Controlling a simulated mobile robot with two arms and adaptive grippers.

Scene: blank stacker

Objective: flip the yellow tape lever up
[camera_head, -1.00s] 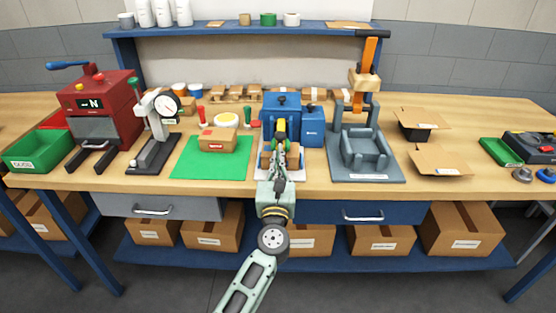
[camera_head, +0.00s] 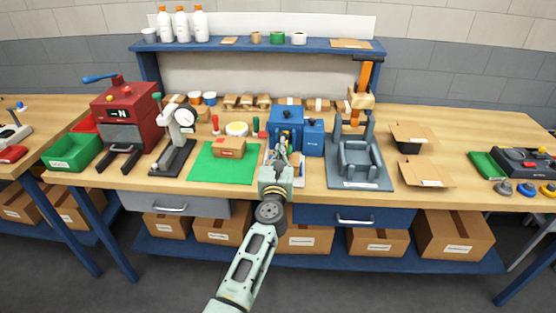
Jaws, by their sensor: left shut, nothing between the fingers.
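A blue tape machine (camera_head: 286,117) stands at the middle of the bench. A small yellow piece, seemingly the tape lever (camera_head: 283,142), shows low at its front, partly hidden by my gripper; its exact angle is too small to tell. My left gripper (camera_head: 282,159) is in front of the machine, over its light base. Its fingers are shut and hold nothing. I cannot tell whether they touch the lever. My right gripper is not in view.
A green mat (camera_head: 204,173) with a carton (camera_head: 230,147) lies left of the machine. A grey press (camera_head: 358,160) with an orange handle stands close on the right. A blue box (camera_head: 314,138) adjoins the machine. A blue shelf (camera_head: 330,45) runs behind.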

